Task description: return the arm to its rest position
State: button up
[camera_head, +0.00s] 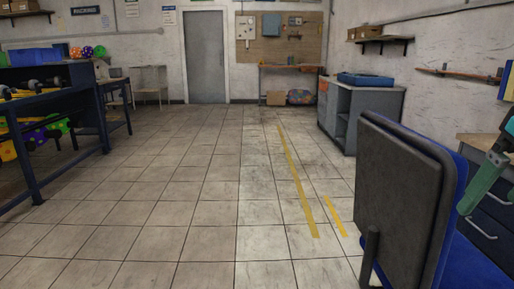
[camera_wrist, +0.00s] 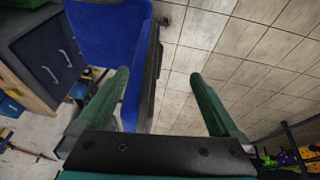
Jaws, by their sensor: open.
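My gripper (camera_wrist: 158,75) shows in the wrist view with its two green fingers spread apart. Nothing is held between them. A blue chair (camera_wrist: 105,45) and tiled floor lie beyond the fingers, with the left finger overlapping the chair in the picture. In the head view, a green part that looks like my gripper or arm shows at the right edge, right of the chair; most of the arm is out of frame.
The dark-backed blue chair (camera_head: 402,190) stands at the front right, by a drawer cabinet (camera_head: 484,232). A grey cabinet (camera_head: 368,118) stands farther back. A dark blue rack (camera_head: 70,165) is on the left. The middle floor (camera_head: 215,170) is clear to the grey door (camera_head: 205,58).

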jog(key=a+f+g, duration=0.3)
jog(key=a+f, duration=0.9)
jog(key=f, duration=0.4)
jog(key=s+a+f+g, duration=0.1)
jog(key=s+a+f, duration=0.2)
jog(key=s+f, duration=0.2)
jog(key=s+a+f+m+g, duration=0.1)
jog(key=s+a+f, duration=0.2)
jog(key=f, duration=0.9)
jog(key=s, duration=0.3)
jog(key=shift+s+g+y, duration=0.2)
jog(key=shift+g+y, duration=0.1)
jog(key=shift+y, duration=0.1)
jog(key=shift+d, duration=0.15)
